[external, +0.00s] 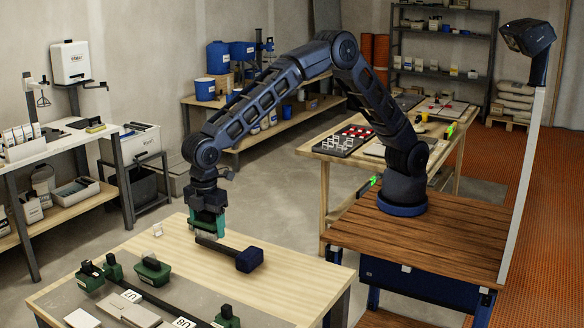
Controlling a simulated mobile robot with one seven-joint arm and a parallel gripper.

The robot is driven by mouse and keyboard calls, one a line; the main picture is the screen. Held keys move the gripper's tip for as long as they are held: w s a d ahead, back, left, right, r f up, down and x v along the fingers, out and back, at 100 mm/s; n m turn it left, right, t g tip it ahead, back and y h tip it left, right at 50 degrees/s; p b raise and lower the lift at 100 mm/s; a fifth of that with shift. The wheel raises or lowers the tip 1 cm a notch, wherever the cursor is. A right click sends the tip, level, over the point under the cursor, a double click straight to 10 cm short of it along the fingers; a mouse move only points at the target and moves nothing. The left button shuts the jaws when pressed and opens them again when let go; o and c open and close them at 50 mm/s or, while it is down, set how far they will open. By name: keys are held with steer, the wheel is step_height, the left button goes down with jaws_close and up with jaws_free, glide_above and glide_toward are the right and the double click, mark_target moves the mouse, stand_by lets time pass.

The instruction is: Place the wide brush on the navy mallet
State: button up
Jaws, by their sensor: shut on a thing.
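The navy mallet (249,260) lies on the pale wooden table, with its dark head to the right and its handle running up and left. My gripper (207,209) points down above the handle's far end. It is shut on a green thing with a paler lower edge, which looks like the wide brush (208,226). The brush hangs over or just behind the handle's end. I cannot tell whether it touches the handle. The fingertips are small and partly hidden by the brush.
Green-based tools (152,270) and a long dark bar with white labels (185,321) occupy the table's front left. Flat pale pieces (128,311) lie near the front edge. The wooden table (300,284) is bare right of the mallet. A small clear piece (158,230) stands at the back left.

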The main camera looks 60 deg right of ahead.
step_height(320, 180, up, 4)
steer(key=f, duration=0.1)
glide_above(224, 248)
step_height(224, 248, down, 20)
steer(key=shift+d+r, duration=0.15)
steer(key=shift+r, duration=0.1)
steer(key=shift+f, duration=0.1)
steer(key=o, duration=1.2)
step_height(224, 248, up, 12)
steer(key=shift+r, duration=0.15)
